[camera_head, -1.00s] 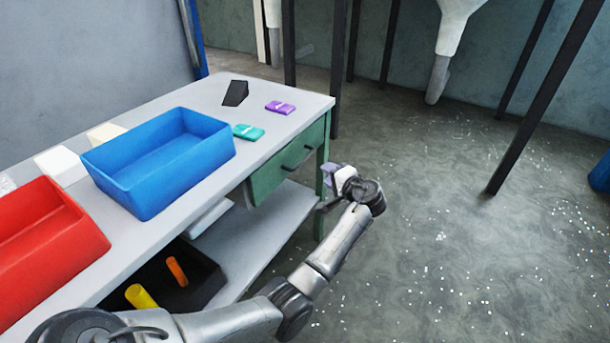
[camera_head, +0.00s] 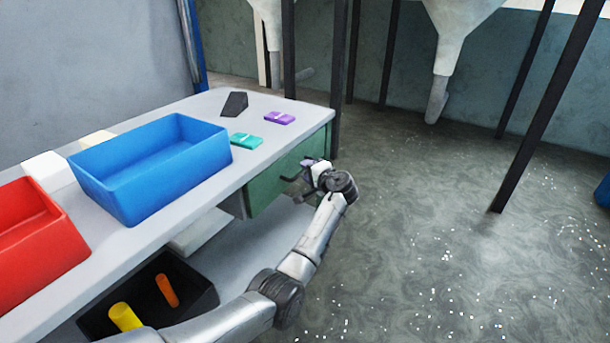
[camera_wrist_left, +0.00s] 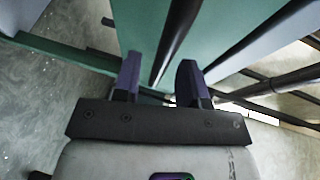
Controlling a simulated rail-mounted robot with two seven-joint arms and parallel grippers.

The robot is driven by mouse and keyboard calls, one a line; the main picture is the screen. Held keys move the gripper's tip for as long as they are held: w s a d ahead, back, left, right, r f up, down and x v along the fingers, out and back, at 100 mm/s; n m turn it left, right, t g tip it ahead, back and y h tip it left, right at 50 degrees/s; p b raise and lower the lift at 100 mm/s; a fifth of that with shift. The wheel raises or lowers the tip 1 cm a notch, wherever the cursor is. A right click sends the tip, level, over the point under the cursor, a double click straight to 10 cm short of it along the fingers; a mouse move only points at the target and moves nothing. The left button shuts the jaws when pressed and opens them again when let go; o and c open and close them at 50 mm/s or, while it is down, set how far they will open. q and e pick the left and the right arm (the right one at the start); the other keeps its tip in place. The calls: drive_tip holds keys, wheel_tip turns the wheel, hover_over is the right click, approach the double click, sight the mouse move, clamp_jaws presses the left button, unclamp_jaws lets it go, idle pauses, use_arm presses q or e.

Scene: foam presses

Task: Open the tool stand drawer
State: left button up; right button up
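The tool stand (camera_head: 150,245) is a grey-topped bench with a green drawer (camera_head: 265,188) under its right end. The drawer looks closed. My left gripper (camera_head: 303,172) is in front of the drawer, at handle height, and hides part of the front. In the left wrist view, the green drawer front (camera_wrist_left: 228,28) fills the upper middle. The dark bar handle (camera_wrist_left: 174,42) runs toward the gap between the two purple-tipped fingers of my left gripper (camera_wrist_left: 158,80). The fingers are apart, one on each side of the handle; contact is not clear. My right gripper is not in view.
A blue bin (camera_head: 150,180), a red bin (camera_head: 35,240), a teal pack (camera_head: 246,140), a purple pack (camera_head: 279,118) and a black wedge (camera_head: 235,103) are on the top. A black tray (camera_head: 195,290) is on the lower shelf. The floor to the right is open.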

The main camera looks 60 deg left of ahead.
use_arm(q)
drive_tip(key=shift+a+f, duration=0.2)
drive_tip(key=shift+a, duration=0.7)
clamp_jaws()
